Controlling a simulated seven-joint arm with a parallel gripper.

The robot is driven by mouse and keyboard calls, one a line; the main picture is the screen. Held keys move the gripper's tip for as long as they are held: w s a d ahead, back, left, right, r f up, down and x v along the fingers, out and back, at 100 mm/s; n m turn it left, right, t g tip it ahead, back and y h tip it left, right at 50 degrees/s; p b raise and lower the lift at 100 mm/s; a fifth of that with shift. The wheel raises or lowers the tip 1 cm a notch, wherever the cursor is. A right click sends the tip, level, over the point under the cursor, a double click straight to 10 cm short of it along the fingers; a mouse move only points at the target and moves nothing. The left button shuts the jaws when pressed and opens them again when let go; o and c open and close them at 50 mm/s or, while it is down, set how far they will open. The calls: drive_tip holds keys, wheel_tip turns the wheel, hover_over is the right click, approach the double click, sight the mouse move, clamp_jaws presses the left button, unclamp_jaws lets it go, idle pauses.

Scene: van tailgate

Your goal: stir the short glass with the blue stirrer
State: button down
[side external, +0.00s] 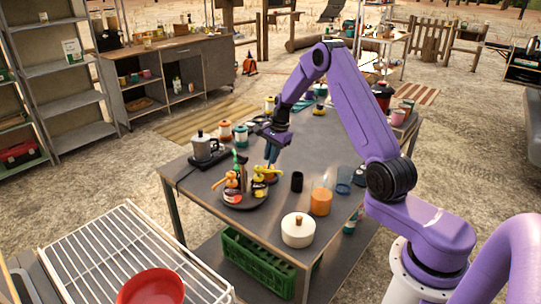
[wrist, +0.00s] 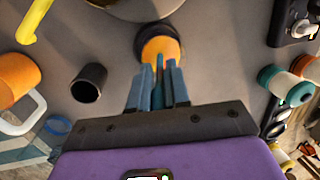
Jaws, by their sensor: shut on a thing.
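My gripper (wrist: 160,72) is shut on the slim blue stirrer (wrist: 160,66), which shows between its blue fingers in the wrist view. In the side view my gripper (side external: 271,152) points down over the table beside the round tray. Its fingertips are above a round orange thing with a dark rim (wrist: 160,45); I cannot tell whether the stirrer's lower end is inside it. Clear bluish glassware (side external: 343,180) stands to the right in the side view. A blue glass rim (wrist: 58,125) shows at lower left in the wrist view. I cannot clearly tell which glass is the short one.
A black cup (side external: 297,181) and an orange mug (side external: 321,203) stand between my gripper and the glassware. A white lidded pot (side external: 298,230) is near the front edge. The round tray (side external: 243,205) holds several bottles. A moka pot (side external: 203,147) stands at left.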

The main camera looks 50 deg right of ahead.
idle(0.3)
drive_tip(key=shift+v, duration=3.25)
drive_tip(key=shift+w+a+v, duration=0.1)
drive_tip(key=shift+w+v, duration=0.05)
drive_tip(key=shift+v, duration=0.65)
drive_tip(key=shift+w+a+v, duration=0.1)
drive_tip(key=shift+w+v, duration=0.05)
drive_tip(key=shift+v, duration=0.7)
drive_tip(key=shift+w+a+v, duration=0.1)
drive_tip(key=shift+w+v, duration=0.05)
drive_tip(key=shift+v, duration=0.65)
drive_tip(key=shift+r, duration=0.1)
